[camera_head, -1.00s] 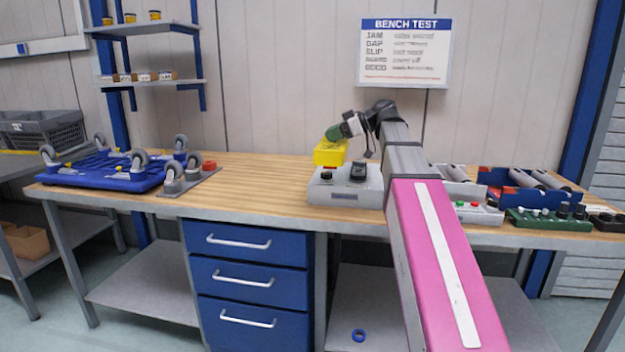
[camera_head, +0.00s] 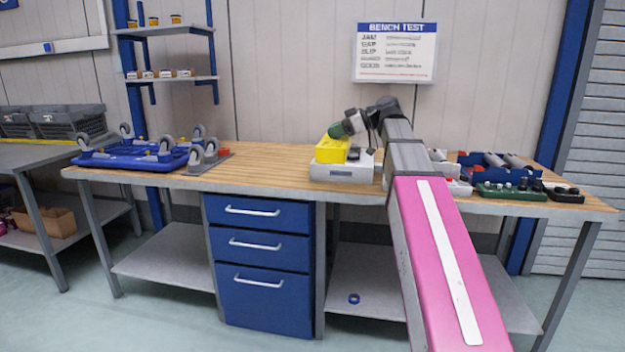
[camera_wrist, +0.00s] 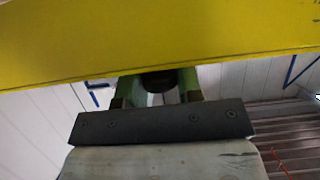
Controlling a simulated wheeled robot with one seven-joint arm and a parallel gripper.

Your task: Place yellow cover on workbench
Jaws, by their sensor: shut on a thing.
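The yellow cover (camera_head: 331,151) is in my gripper (camera_head: 337,131), at the middle of the workbench (camera_head: 265,160) in the head view. In that view it overlaps the left part of a grey-white box (camera_head: 343,172); I cannot tell whether it touches the box. In the wrist view the yellow cover (camera_wrist: 150,40) fills the top of the picture as a broad slab, with the green fingers of my gripper (camera_wrist: 158,85) reaching up to it. The fingertips' contact is partly hidden.
Green (camera_head: 510,192) and dark control boxes and blue bins (camera_head: 482,167) crowd the right end. Shelves (camera_head: 165,78) rise behind.

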